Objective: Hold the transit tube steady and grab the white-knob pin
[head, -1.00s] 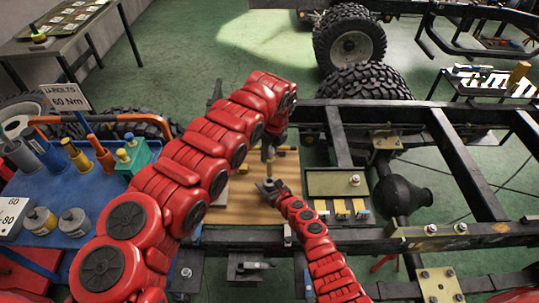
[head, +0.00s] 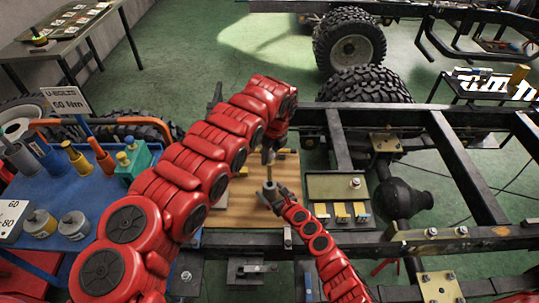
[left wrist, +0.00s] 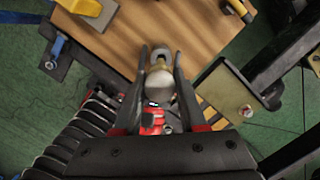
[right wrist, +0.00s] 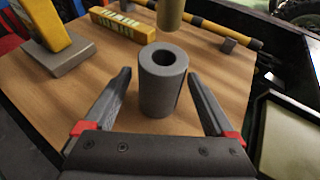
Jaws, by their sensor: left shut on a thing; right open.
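The grey transit tube (right wrist: 158,95) stands upright on a wooden board, its round opening facing up. My right gripper (head: 269,187) is open, with its fingers on either side of the tube in the right wrist view (right wrist: 159,75). My left gripper (head: 268,152) is above the right one. In the left wrist view (left wrist: 161,65) it is shut on the white-knob pin (left wrist: 160,85), whose pale knob sits between the fingers. A brass cylinder (right wrist: 171,14), apparently the pin's lower part, hangs above and behind the tube in the right wrist view. The grey tube top (left wrist: 161,55) shows beyond the knob.
The wooden board (right wrist: 225,85) also carries a yellow block (right wrist: 118,25) and a yellow-black bar (right wrist: 215,32). A shallow tray (head: 338,186) lies right of the board. Black chassis rails (head: 455,160) run along the right. A blue table (head: 85,195) with several parts stands left.

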